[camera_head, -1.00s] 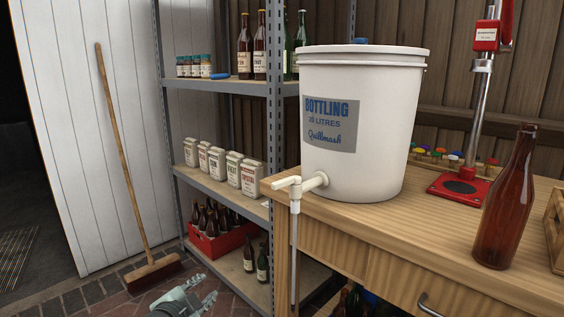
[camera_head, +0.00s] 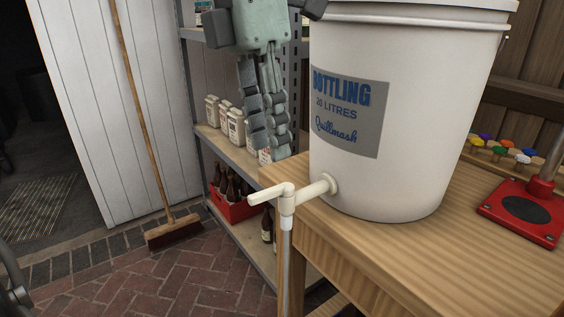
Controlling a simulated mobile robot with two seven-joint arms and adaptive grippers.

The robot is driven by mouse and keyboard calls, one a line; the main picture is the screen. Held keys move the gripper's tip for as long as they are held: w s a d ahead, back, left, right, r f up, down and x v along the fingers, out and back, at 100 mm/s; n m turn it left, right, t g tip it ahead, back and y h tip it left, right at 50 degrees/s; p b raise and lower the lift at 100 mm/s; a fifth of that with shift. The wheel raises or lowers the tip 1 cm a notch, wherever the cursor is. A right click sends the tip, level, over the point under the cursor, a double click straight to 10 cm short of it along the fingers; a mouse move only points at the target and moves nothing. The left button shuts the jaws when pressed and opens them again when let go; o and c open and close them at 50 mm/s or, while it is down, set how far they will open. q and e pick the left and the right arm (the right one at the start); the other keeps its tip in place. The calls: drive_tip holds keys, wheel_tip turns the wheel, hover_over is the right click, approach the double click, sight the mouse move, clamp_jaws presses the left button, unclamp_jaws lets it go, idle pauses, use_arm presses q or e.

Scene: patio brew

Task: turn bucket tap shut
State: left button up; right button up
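The white bottling bucket (camera_head: 430,120) stands on the wooden bench near its left edge. Its white tap (camera_head: 288,203) sticks out from the lower side past the bench edge. The tap's lever (camera_head: 266,197) points to the left, and a clear tube hangs down from the tap. My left gripper (camera_head: 269,150) is above the tap, with its fingers pointing down, left of the bucket and apart from the tap. The fingers are seen close to edge-on, so their opening is unclear. Nothing shows between them. My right gripper is out of view.
A broom (camera_head: 172,231) leans at the left. A red stand base (camera_head: 525,211) is on the bench at right. The brick floor (camera_head: 170,285) is clear.

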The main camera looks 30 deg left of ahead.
sight(260, 193)
use_arm(q)
drive_tip(key=shift+s+a+y, duration=0.3)
drive_tip(key=shift+a+y, duration=0.15)
drive_tip(key=shift+y, duration=0.35)
wheel_tip(260, 193, down, 7)
drive_tip(key=shift+s+f, duration=0.1)
drive_tip(key=shift+f, duration=0.05)
drive_tip(key=shift+c, duration=0.6)
clamp_jaws()
